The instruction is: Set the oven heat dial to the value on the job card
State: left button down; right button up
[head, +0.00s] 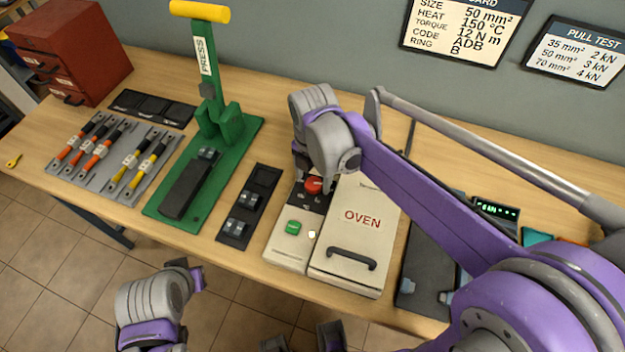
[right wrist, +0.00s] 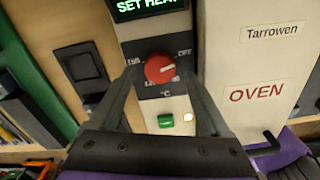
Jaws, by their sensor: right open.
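The red heat dial (head: 314,186) is on the dark panel left of the oven (head: 345,262). In the right wrist view the dial (right wrist: 159,68) has a white pointer mark aimed to the right, below the OFF label. My right gripper (head: 311,178) is over the dial. In the right wrist view its open fingers (right wrist: 162,75) stand on either side of the dial; I cannot tell whether they touch it. The job card (head: 465,30) on the wall reads HEAT 150 °C. My left arm (head: 150,305) shows at lower left; its fingers are unclear.
A green display (right wrist: 147,6), partly cut off, begins "SET HEA". A green button (head: 293,227) sits below the dial. The green press (head: 215,125), black trays (head: 235,240) and cable pieces (head: 120,160) stand to the left. A black case (head: 425,270) lies right of the oven.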

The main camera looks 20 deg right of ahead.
jog(key=shift+f, duration=0.8)
grip_shut()
